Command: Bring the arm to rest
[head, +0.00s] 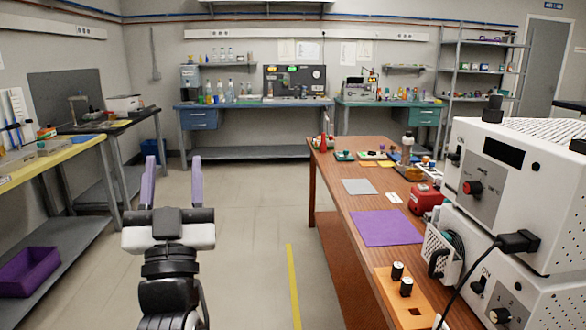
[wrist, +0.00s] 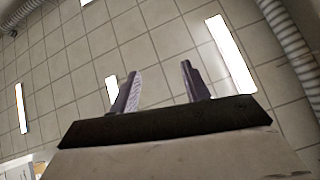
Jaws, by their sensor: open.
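My gripper (head: 172,180) stands upright in the head view, over the open floor left of the wooden table. Its two purple-grey fingers point up and are spread apart, with nothing between them. In the wrist view my gripper (wrist: 162,90) shows the same two fingers apart and empty, against a tiled ceiling with bright light panels. My gripper touches nothing in either view.
A wooden table (head: 335,190) on the right bears a purple mat (head: 387,228), a red box (head: 425,198) and white instruments (head: 520,190). A yellow-topped bench (head: 60,163) stands left. Blue (head: 250,105) and green benches line the back. The middle floor is clear.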

